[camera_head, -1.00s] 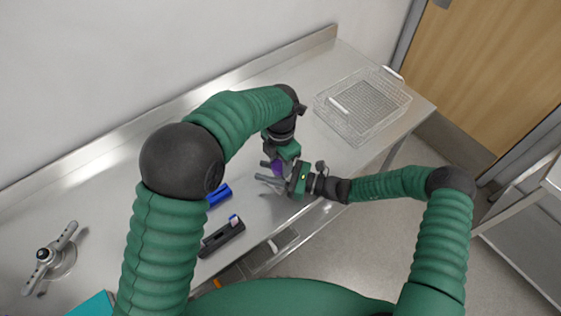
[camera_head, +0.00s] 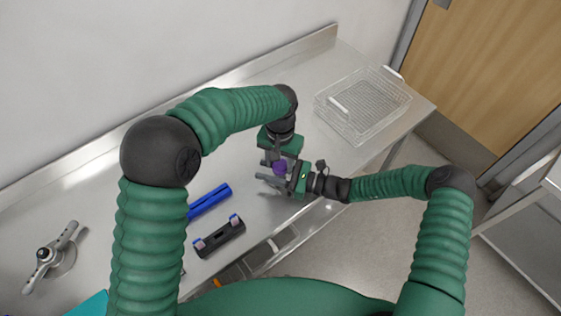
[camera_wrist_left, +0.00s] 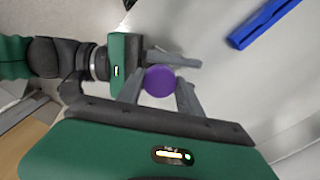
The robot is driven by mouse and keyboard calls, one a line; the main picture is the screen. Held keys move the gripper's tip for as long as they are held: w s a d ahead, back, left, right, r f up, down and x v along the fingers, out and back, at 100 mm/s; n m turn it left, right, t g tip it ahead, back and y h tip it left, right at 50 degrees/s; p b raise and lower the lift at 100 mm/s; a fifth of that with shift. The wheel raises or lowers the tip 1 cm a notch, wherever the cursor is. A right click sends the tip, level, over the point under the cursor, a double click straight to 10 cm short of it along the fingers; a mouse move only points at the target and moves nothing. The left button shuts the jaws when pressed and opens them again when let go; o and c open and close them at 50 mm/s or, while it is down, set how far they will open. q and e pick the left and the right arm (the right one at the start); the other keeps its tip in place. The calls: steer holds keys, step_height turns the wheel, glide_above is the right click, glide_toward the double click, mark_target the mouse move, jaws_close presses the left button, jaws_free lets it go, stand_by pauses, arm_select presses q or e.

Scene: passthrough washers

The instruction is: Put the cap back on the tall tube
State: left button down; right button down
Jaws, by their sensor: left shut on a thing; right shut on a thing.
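The purple cap (camera_head: 280,168) is between the fingers of my left gripper (camera_head: 275,164), which is shut on it from above. In the left wrist view the cap (camera_wrist_left: 160,81) shows as a round purple top between the two grey fingertips (camera_wrist_left: 160,90). My right gripper (camera_head: 266,181) comes in from the right, just below the cap, with its fingers pointing left. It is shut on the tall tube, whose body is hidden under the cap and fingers. I cannot tell whether the cap touches the tube's mouth.
A wire basket (camera_head: 362,104) stands at the right end. A grey tap-like fixture (camera_head: 52,256) is at far left.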

arm_select(q)
steer(key=m, duration=0.7)
steer(key=shift+w, duration=0.1)
arm_select(e)
steer(key=shift+s+a, duration=0.1)
arm_select(q)
steer(key=m, duration=1.3)
steer(key=shift+m, duration=0.4)
steer(key=m, duration=0.4)
steer(key=shift+d, duration=0.1)
steer(key=c, duration=1)
jaws_free()
steer(key=o, duration=0.3)
